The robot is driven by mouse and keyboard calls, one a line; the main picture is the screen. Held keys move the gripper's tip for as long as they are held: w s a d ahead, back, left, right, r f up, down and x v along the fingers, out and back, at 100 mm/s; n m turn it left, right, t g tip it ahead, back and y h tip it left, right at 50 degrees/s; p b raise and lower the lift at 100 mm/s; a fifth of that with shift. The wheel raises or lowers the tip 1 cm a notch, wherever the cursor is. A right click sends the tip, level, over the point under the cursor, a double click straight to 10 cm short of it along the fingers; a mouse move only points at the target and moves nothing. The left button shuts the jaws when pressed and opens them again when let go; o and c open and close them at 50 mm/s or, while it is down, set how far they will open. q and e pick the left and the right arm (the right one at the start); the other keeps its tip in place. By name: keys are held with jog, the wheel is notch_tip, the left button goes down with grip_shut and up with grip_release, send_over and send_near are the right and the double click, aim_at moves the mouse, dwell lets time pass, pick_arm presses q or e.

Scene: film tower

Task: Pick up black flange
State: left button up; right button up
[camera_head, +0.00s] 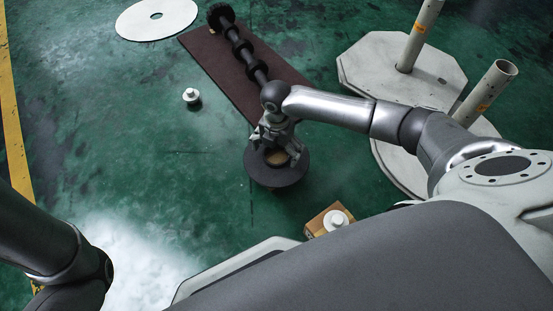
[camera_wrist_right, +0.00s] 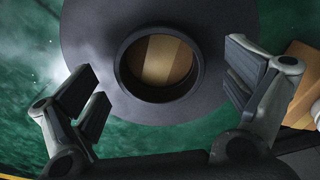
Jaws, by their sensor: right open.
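The black flange (camera_head: 262,177) is a dark disc with a raised round collar around a central hole. In the head view it lies low in front of me, below the end of my right arm. My right gripper (camera_head: 277,143) is above its far part and hides some of it. In the right wrist view the flange (camera_wrist_right: 105,65) fills the upper middle, and a tan surface shows through its hole. The two fingers of my right gripper (camera_wrist_right: 168,92) are spread wide on either side of the collar, with nothing between them gripped. My left gripper is out of view.
A brown mat (camera_head: 222,62) with a long black ribbed shaft (camera_head: 243,52) lies beyond. A white disc (camera_head: 157,18) and a small white knob (camera_head: 191,96) are on the green floor. Pale plates (camera_head: 375,60) with upright tubes stand right. A cardboard box (camera_head: 318,222) is near my base.

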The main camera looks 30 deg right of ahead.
jog(key=shift+f, duration=0.45)
jog(key=shift+c, duration=0.3)
jog(key=c, duration=1.1)
jog(key=shift+r, duration=0.1)
jog(key=shift+c, duration=0.2)
